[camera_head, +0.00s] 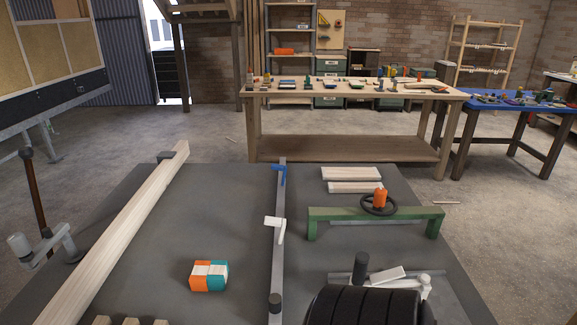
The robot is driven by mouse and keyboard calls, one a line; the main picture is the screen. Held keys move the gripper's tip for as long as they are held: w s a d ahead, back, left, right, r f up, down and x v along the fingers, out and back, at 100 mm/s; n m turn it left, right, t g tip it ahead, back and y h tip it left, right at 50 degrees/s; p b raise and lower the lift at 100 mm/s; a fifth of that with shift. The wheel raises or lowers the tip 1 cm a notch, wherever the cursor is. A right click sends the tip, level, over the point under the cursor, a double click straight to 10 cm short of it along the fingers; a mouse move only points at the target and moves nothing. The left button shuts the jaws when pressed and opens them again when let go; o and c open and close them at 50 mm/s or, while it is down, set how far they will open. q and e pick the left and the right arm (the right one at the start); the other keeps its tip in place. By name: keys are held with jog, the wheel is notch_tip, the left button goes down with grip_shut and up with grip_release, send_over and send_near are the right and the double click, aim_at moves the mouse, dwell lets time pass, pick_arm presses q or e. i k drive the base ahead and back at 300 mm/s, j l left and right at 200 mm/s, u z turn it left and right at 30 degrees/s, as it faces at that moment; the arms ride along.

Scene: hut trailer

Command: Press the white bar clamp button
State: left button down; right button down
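A long bar clamp lies on the dark grey work surface, its grey bar (279,200) running from near the far edge toward me. A blue piece (279,170) sits near its far end. A white piece (274,222) with a narrow white lever sits partway along the bar. I cannot make out a separate button on the white piece. Neither of my grippers can be made out in this view, and nothing is touching the clamp.
An orange, white and teal block (208,275) lies left of the clamp. A long pale beam (120,220) runs along the left. A green frame (375,222) and pale blocks (352,174) are right. A ribbed black object (365,306) is near right. A wooden workbench (350,150) stands beyond.

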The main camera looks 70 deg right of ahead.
aim_at(424, 279)
jog(key=k+z, duration=0.1)
jog(key=z, duration=2.65)
